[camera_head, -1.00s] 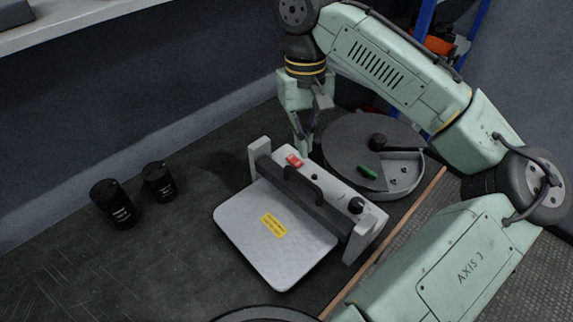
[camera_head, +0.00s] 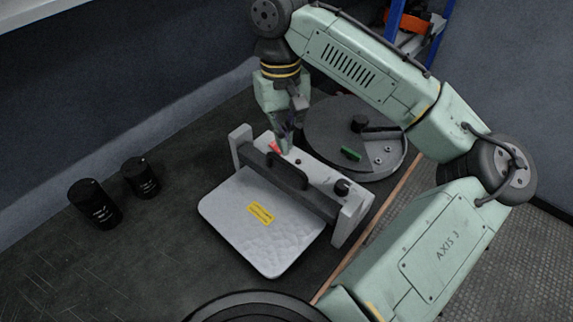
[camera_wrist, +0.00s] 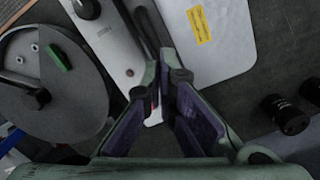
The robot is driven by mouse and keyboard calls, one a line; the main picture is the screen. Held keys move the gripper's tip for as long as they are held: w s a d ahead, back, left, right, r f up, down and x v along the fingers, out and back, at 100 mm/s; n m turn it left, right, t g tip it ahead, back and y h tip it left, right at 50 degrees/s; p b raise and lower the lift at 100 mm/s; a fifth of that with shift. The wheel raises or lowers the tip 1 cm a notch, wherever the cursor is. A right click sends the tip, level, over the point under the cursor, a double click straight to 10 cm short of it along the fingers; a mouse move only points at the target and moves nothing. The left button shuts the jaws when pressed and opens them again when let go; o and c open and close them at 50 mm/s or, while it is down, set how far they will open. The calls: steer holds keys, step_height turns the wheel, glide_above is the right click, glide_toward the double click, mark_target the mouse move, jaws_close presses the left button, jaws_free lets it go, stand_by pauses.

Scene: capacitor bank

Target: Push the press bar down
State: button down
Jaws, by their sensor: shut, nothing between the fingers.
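The press (camera_head: 262,219) is a light grey machine with a flat plate and a yellow label, on the dark table. Its dark press bar (camera_head: 318,200) with a looped handle spans the back of the plate between two pale uprights. My gripper (camera_head: 284,148) is shut and empty, pointing down at the rear housing by the red switch (camera_head: 274,147), behind the bar's left half. Contact cannot be told. In the wrist view, the fingertips (camera_wrist: 170,78) come together close to the bar (camera_wrist: 146,30); they partly hide the red switch.
Two black cylinders (camera_head: 95,204) (camera_head: 140,178) stand on the table to the left. A round grey disc-shaped device (camera_head: 335,121) with a green piece (camera_head: 350,154) sits right behind the press. The table is clear between the cylinders and the press.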

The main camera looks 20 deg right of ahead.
mark_target(285, 162)
steer(key=shift+s+f+b, duration=0.15)
steer(key=shift+f+b, duration=1.05)
steer(key=shift+f, duration=0.55)
steer(key=shift+f+b, duration=0.85)
steer(key=shift+f, duration=0.95)
steer(key=shift+w+r+p, duration=0.25)
steer(key=shift+r+p, duration=0.1)
steer(key=shift+p, duration=0.1)
steer(key=shift+w+a+r+p, duration=0.1)
steer(key=shift+w+r+p, duration=0.15)
steer(key=shift+w+p, duration=0.25)
steer(key=shift+w+a+r+p, duration=0.1)
steer(key=shift+w+r+p, duration=0.1)
steer(key=shift+w+p, duration=0.3)
steer(key=shift+w+f, duration=0.1)
steer(key=shift+w, duration=0.15)
steer(key=shift+d+f, duration=0.1)
